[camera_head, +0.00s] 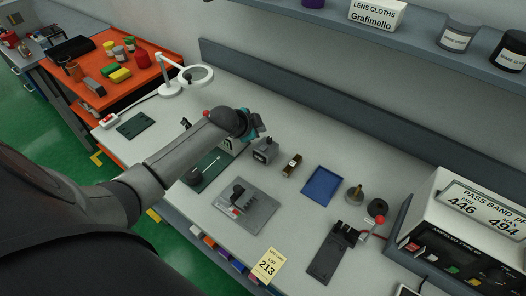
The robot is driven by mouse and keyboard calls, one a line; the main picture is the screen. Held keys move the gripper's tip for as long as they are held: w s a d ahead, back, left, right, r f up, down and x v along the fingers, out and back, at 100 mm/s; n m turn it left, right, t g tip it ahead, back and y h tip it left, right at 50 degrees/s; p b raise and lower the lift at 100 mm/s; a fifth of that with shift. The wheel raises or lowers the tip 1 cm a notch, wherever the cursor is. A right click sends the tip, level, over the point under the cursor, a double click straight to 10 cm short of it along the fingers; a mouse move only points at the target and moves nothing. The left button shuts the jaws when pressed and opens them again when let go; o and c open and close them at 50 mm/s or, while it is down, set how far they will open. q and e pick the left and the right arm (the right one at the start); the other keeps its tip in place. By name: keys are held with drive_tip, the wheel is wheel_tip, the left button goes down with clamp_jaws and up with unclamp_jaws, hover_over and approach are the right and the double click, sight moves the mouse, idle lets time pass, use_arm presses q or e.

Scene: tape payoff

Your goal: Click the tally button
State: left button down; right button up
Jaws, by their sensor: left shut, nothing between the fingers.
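My left arm reaches in from the left over the white bench. My left gripper (260,141) is shut and empty, just above a small grey box (265,152). The box may be the tally counter; its button cannot be made out, and the gripper hides part of its top. I cannot tell whether the fingertips touch it. My right gripper is not in view.
Right of the box are a small brown-and-black part (292,165), a blue tray (322,186) and a black fixture with a red knob (332,250). A grey plate fixture (246,207) stands nearer. A magnifier lamp (184,82) is behind left. A shelf (390,38) overhangs the back.

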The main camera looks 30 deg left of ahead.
use_arm(q)
drive_tip(key=b, duration=0.3)
hover_over(264, 145)
drive_tip(key=s, duration=0.2)
wheel_tip(264, 145, down, 4)
drive_tip(key=shift+s+f, duration=0.1)
drive_tip(key=shift+f, duration=0.1)
drive_tip(key=shift+f+b, duration=0.6)
drive_tip(key=shift+f, duration=0.05)
idle(0.9)
drive_tip(key=shift+f, duration=0.4)
drive_tip(key=shift+f+b, duration=0.35)
drive_tip(key=shift+f, duration=0.2)
idle(0.7)
drive_tip(key=shift+r, duration=0.15)
drive_tip(key=shift+r+p, duration=0.75)
drive_tip(key=shift+p, duration=0.25)
